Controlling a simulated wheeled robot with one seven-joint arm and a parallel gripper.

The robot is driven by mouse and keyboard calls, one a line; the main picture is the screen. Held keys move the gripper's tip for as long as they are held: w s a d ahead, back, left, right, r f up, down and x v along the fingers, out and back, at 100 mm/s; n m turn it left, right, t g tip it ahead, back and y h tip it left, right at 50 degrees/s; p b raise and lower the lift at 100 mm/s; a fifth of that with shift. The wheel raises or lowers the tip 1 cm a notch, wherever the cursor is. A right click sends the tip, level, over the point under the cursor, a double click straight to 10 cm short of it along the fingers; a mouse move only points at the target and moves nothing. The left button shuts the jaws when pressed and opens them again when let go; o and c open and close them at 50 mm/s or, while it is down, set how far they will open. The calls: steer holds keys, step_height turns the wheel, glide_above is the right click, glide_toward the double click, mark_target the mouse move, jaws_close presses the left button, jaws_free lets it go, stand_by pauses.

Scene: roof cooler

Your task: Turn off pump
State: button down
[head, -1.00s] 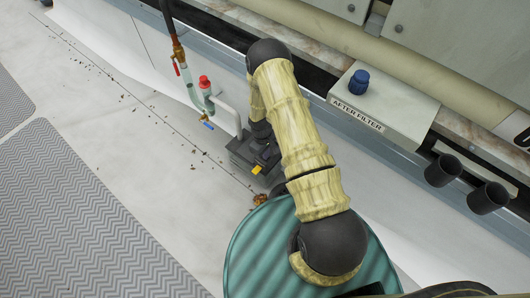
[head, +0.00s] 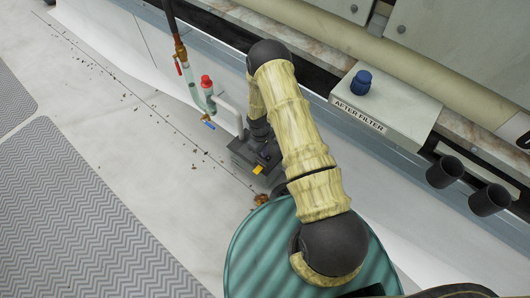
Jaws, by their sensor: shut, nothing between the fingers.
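The pump (head: 239,151) is a dark grey box on the pale floor, left of my arm, with a small yellow part (head: 257,169) at its front. A white pipe (head: 228,112) runs up from it. My gripper (head: 264,153) is dark and partly hidden behind my cream arm. It is shut and empty, right over or against the pump's top. Dark on dark, I cannot tell whether it touches the pump or exactly where the switch is.
Beside the pump stand clear pipes with a red valve handle (head: 179,68), a red cap (head: 206,81) and a blue handle (head: 208,125). A ledge marked AFTER FILTER (head: 398,108) has a blue knob (head: 361,82). A ribbed green barrel (head: 262,250) stands in front.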

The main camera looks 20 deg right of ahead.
steer(key=shift+r, duration=0.1)
step_height(320, 180, up, 14)
steer(key=s+d+p, duration=0.1)
steer(key=p, duration=0.5)
steer(key=shift+s+p, duration=0.2)
steer(key=shift+p, duration=0.15)
step_height(320, 180, up, 20)
steer(key=m+t, duration=0.2)
steer(key=m, duration=0.2)
glide_above(267, 158)
steer(key=s, duration=0.4)
steer(key=s+r+m+t, duration=0.2)
steer(key=s+r+m, duration=0.1)
steer(key=s+r, duration=0.85)
step_height(267, 158, up, 33)
steer(key=p, duration=3.2)
steer(key=shift+w+a+f+y, duration=0.15)
steer(key=shift+a+f+y, duration=0.05)
steer(key=shift+y, duration=0.2)
